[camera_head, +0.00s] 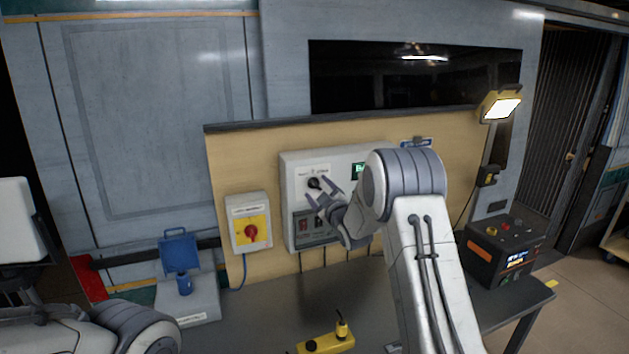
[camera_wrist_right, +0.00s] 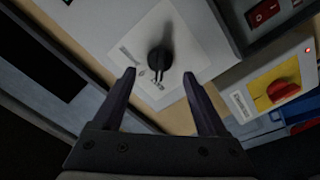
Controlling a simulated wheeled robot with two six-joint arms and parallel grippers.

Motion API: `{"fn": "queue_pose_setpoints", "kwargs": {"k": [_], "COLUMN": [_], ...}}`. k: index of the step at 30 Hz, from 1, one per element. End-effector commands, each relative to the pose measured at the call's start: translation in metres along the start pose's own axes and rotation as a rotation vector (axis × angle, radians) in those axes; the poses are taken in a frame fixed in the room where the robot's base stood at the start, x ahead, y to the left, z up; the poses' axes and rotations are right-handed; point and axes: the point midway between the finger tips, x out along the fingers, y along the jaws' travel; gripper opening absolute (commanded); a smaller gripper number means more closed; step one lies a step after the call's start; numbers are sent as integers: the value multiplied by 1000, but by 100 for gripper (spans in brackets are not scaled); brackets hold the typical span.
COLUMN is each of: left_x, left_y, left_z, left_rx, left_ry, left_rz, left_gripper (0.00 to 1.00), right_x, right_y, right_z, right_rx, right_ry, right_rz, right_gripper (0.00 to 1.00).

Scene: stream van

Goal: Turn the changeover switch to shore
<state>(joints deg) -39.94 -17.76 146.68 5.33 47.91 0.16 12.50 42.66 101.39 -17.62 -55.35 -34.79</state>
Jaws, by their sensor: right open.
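The changeover switch is a black knob (camera_head: 315,184) on a white label plate at the upper left of the grey wall panel (camera_head: 291,200). In the right wrist view the knob (camera_wrist_right: 160,60) sits between and beyond my fingertips, apart from them. The label's words are too small to read. My right gripper (camera_head: 322,190) is open and empty in front of the panel, close to the knob; its fingers also show in the right wrist view (camera_wrist_right: 160,82). My left gripper is not in view; only part of my left arm shows at the lower left.
Left of the panel is a box with a red knob (camera_head: 251,233) on a yellow plate. A blue socket unit (camera_head: 181,251), a yellow device (camera_head: 326,343) and a black power box (camera_head: 499,250) stand on the bench.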

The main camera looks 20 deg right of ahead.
Motion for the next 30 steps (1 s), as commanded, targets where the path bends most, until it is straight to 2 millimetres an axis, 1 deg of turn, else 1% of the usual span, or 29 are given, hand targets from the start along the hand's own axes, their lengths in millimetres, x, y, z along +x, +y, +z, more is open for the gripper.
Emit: {"fn": "queue_pose_setpoints", "kwargs": {"k": [1,6,16,17,18,20,21,22,23,30], "left_x": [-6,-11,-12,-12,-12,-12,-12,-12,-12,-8], "left_y": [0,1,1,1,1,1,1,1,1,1], "left_z": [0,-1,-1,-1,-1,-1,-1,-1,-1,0], "left_rx": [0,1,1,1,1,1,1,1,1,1], "left_ry": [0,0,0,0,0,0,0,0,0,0], "left_rz": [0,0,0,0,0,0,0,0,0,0], "left_gripper": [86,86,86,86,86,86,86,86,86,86], "right_x": [7,21,24,24,24,24,24,24,24,24], "right_y": [1,0,-1,-1,-1,-1,-1,-1,-1,-2], "right_z": [-2,-1,0,0,0,0,0,0,0,1], "right_rx": [1,1,1,1,1,1,0,0,0,15], "right_ry": [0,0,0,0,0,0,0,0,0,0], "right_rz": [-1,-1,-1,-1,0,0,-1,-1,-1,-1], "right_gripper": [75,75,75,71,56,33,18,6,0,0]}}
